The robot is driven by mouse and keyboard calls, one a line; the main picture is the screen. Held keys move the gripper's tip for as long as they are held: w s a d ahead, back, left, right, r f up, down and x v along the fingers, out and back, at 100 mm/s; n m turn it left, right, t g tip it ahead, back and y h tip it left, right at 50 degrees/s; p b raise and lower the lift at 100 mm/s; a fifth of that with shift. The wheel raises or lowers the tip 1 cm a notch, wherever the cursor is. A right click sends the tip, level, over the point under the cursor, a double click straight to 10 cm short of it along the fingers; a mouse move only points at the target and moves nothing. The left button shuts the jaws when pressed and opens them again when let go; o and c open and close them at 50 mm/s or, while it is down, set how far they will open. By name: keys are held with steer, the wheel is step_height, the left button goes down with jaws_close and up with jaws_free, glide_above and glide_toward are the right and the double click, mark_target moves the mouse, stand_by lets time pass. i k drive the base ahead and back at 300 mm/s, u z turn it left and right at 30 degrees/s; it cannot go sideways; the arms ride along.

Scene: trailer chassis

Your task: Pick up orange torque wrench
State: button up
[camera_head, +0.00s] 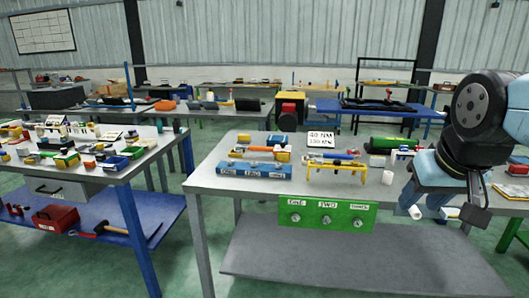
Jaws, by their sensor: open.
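A tool with orange parts (258,150), which looks like the orange torque wrench, lies crosswise above a blue holder (254,171) on the grey table. A second long tool with a blue middle and orange ends (335,156) lies across a yellow stand (337,168) just to its right. My gripper (443,205) hangs over the right part of the table, well to the right of both tools. It is open, with nothing visible in it. Small size hides the tools' details.
A sign (321,140) stands behind the two holders. A green cylinder (394,144) and white cylinders (388,177) lie between the yellow stand and my arm. A green panel (328,216) hangs at the front edge. A cluttered bench (95,175) stands left, across a gap.

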mark_target(239, 149)
steer(key=u, duration=0.45)
steer(key=i, duration=0.75)
steer(key=u, duration=0.35)
steer(key=i, duration=1.15)
steer(key=z, duration=0.75)
steer(key=k, duration=0.85)
steer(key=z, duration=0.2)
steer(key=i, duration=0.85)
steer(key=u, duration=0.1)
